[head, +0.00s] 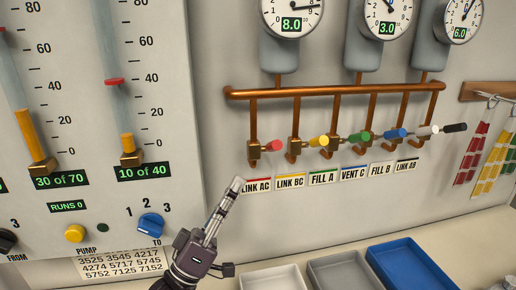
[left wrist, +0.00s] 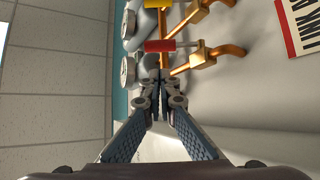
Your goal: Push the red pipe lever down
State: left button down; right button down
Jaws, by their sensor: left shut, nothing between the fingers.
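The red pipe lever (head: 274,145) sticks out from the leftmost brass valve, above the LINK AC label (head: 256,186). It points outward, roughly level. It also shows in the left wrist view (left wrist: 160,45), just beyond my fingertips. My left gripper (head: 237,183) is shut and empty, below and to the left of the red lever in the head view. In the left wrist view its closed fingertips (left wrist: 160,75) lie close to the lever; I cannot tell whether they touch. My right gripper is not in view.
A yellow lever (head: 319,141) and a green lever (head: 359,137) sit to the right of the red one, with several more beyond. A copper pipe (head: 340,91) runs above them. A gauge panel (head: 75,190) stands at left. Trays (head: 345,272) lie below at the right.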

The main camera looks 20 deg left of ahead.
pick_arm(q)
jog(key=p+x, duration=0.4)
jog(key=x, duration=0.6)
jog(key=shift+w+p, duration=0.1)
jog(key=shift+p, duration=0.3)
jog(key=shift+f, duration=0.25)
jog(key=shift+s+f+b, duration=0.15)
jog(key=shift+s+b, duration=0.05)
jog(key=shift+b, duration=0.2)
jog(key=shift+d+f, duration=0.1)
jog(key=shift+f, duration=0.1)
jog(key=shift+s+d+f+b, duration=0.1)
jog(key=shift+s+f+b, duration=0.1)
jog(key=shift+f+b, duration=0.5)
jog(key=b, duration=0.3)
send_near(268, 145)
jog(key=w+f+v, duration=0.1)
jog(key=v, duration=0.6)
jog(key=shift+s+d+f, duration=0.2)
jog(key=shift+d+f, duration=0.05)
jog(key=shift+f, duration=0.1)
